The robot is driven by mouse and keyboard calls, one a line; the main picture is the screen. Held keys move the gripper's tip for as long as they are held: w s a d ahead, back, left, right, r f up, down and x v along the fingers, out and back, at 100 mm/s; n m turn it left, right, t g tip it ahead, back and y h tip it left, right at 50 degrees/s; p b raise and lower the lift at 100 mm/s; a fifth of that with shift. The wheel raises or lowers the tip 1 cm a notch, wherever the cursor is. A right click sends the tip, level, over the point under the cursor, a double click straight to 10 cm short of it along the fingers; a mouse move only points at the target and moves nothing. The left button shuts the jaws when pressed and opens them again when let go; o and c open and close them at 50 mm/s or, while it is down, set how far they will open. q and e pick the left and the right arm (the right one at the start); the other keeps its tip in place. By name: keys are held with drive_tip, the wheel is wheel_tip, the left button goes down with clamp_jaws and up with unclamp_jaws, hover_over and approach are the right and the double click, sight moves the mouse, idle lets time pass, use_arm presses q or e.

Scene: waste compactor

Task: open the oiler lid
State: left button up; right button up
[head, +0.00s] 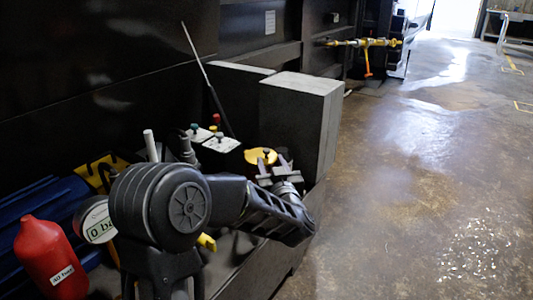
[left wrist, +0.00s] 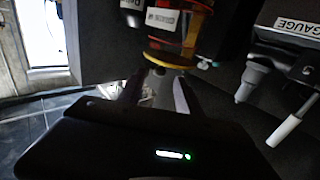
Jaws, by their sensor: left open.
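The yellow round lid (head: 258,156), which looks like the oiler lid, sits among dark machine parts just beyond my left gripper (head: 273,162). In the left wrist view a yellow rim (left wrist: 168,60) shows below an amber see-through body (left wrist: 185,25) with a white label, which I take for the oiler. My left gripper (left wrist: 155,92) is open, its two dark fingers apart and pointing at the yellow rim, with nothing seen between them. I cannot tell whether a finger touches the rim. Whether the lid is open or closed is unclear. My right gripper is in neither view.
A tall grey block (head: 300,120) stands close behind the gripper. A red bottle (head: 48,258) and a round gauge (head: 97,220) are at left. Small control knobs (head: 216,136) sit beyond. A pale rod (left wrist: 285,130) hangs near the gauge label. The floor at right is clear.

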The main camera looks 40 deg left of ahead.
sight(267, 154)
use_arm(q)
drive_tip(key=b+x, duration=0.1)
drive_tip(key=x, duration=0.4)
drive_tip(key=shift+a+f, duration=0.1)
drive_tip(key=shift+w+a, duration=0.45)
drive_tip(key=shift+w, duration=0.05)
clamp_jaws()
idle(0.9)
